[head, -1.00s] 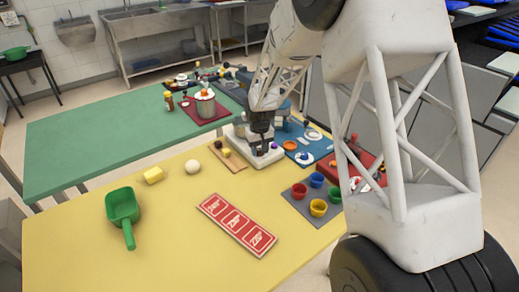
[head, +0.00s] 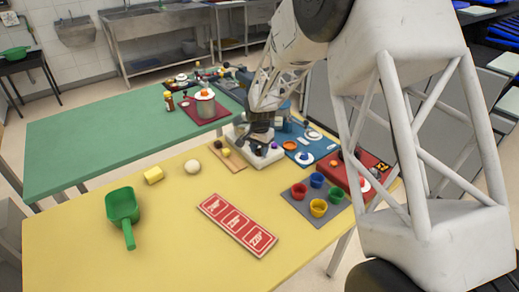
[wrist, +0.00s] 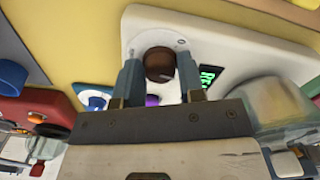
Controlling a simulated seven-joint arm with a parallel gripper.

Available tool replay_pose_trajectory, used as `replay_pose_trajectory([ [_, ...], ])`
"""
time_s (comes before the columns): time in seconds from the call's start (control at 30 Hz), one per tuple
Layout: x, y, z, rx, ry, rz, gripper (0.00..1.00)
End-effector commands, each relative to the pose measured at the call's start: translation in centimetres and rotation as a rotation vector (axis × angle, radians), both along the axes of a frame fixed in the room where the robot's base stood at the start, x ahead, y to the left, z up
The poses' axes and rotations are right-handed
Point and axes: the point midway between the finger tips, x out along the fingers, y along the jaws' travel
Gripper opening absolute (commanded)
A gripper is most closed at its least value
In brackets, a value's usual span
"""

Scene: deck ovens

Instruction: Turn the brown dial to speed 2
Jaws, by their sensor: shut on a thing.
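The brown dial (wrist: 158,68) is a round knob on the white panel of a machine (wrist: 220,40), which also shows as a white base in the head view (head: 270,162). My gripper (wrist: 158,60) has one finger on each side of the dial and is shut on it. In the head view my gripper (head: 260,136) is over the white base and hides the dial. A dark display (wrist: 209,76) with green characters is beside the right finger, partly covered, so I cannot read it. The dial's pointer setting cannot be made out.
A purple knob (wrist: 152,100) sits on the panel close behind the dial, and a clear bowl-like part (wrist: 275,102) is to the right. A grey mat (head: 298,208) with coloured cups and a red box (head: 372,166) stand nearby.

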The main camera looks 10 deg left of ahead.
Motion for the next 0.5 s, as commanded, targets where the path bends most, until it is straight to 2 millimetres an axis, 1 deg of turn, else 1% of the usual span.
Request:
replay_pose_trajectory([
  [0.2, -0.03, -0.02, -0.02, 0.000, 0.000, -0.130, 0.12],
  [0.5, 0.01, 0.00, 0.01, 0.000, 0.000, -0.200, 0.12],
])
